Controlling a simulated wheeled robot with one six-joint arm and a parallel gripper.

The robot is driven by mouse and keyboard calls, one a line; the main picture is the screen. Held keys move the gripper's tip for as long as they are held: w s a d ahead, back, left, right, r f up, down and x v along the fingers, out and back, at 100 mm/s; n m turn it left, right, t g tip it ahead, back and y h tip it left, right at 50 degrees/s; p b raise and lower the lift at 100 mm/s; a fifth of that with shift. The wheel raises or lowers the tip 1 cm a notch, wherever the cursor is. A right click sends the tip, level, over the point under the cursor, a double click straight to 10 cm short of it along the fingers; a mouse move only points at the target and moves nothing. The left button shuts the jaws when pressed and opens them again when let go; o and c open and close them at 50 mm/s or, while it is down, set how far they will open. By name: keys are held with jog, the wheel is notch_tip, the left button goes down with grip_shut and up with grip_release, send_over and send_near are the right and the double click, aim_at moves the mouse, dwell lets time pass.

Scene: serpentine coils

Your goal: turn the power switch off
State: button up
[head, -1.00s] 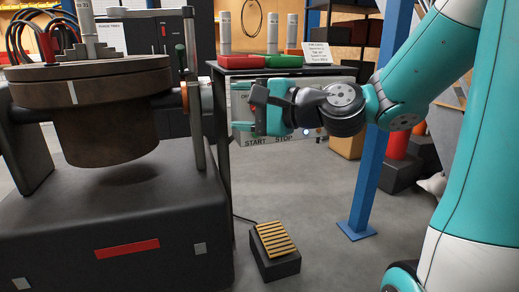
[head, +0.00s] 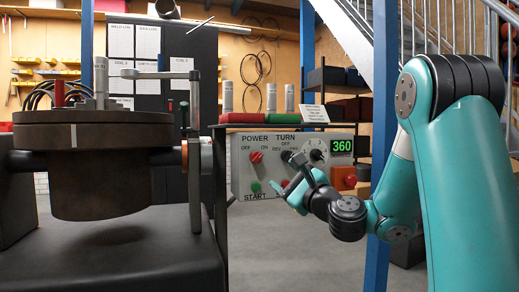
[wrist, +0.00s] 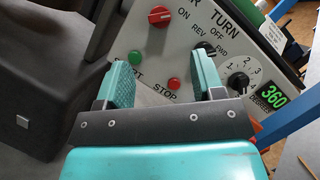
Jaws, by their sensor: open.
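The power switch is a red knob (head: 256,157) under the word POWER at the left of a light control panel (head: 241,187). It also shows in the wrist view (wrist: 159,16), near the top edge, where its pale mark seems to point towards ON. My gripper (head: 291,173) is in front of the panel's middle, right of and below the knob and apart from it. In the wrist view my gripper (wrist: 163,75) has its fingers spread, with nothing between them. The red stop button (wrist: 174,84) shows between the fingers.
A green start button (head: 255,187) sits below the power knob. The black turn selector (head: 287,155), a speed dial (head: 315,155) and a green 360 display (head: 342,145) lie to the right. A heavy round turntable (head: 90,135) stands left; a blue post (head: 380,150) stands right.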

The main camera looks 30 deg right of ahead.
aim_at(259, 158)
jog(key=p+x, duration=0.7)
jog(key=x, duration=0.3)
jog(key=shift+w+a+r, duration=0.1)
jog(key=shift+w+r, duration=0.05)
jog(key=shift+w, duration=0.75)
jog(key=c, duration=0.9)
